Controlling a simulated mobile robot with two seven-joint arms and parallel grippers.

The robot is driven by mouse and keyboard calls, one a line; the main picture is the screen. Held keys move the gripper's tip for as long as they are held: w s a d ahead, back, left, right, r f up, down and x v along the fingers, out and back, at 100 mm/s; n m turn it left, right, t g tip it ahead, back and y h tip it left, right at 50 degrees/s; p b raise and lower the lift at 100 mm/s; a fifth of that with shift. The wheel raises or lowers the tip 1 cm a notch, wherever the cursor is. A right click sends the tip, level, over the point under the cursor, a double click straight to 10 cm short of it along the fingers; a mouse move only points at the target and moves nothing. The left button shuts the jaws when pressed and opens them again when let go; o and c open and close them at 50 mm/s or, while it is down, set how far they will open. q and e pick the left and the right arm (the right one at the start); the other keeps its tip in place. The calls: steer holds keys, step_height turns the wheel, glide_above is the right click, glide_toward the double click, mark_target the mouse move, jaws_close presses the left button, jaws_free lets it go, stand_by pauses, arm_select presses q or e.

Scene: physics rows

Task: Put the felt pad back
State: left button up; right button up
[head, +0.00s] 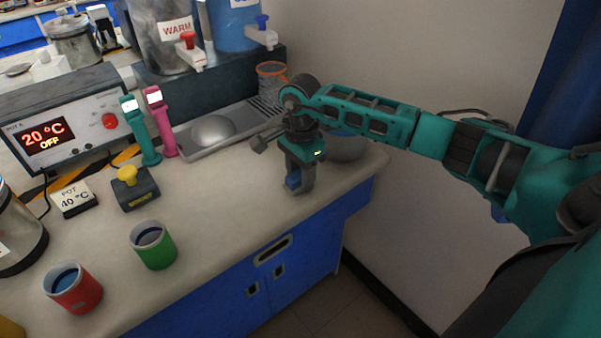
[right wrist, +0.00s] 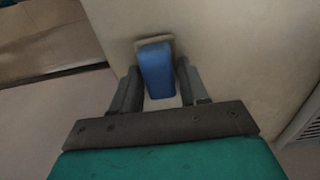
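In the right wrist view a blue block (right wrist: 157,70) with a grey-beige strip at its far end is between my right gripper's (right wrist: 160,80) fingers; I take it to be the felt pad. The fingers appear to close on its two sides. In the head view my right gripper (head: 297,182) points down over the right end of the counter, near its front edge, and a bit of the blue block (head: 293,180) shows between its fingers. I cannot tell whether the block touches the counter. My left gripper is not in view.
The beige counter (head: 215,210) holds a red cup (head: 75,292), a green cup (head: 155,248), a yellow-knobbed block (head: 137,192) and a control box (head: 62,130). A drip tray (head: 188,148) with a silver dome (head: 212,130) lies behind. A grey round thing (head: 348,148) stands beside my gripper. The wall is close.

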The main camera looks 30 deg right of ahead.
mark_target(300, 172)
steer(key=o, duration=0.5)
steer(key=shift+c, duration=0.2)
steer(key=shift+r+p, duration=0.3)
step_height(300, 172, up, 12)
steer(key=shift+f, duration=0.15)
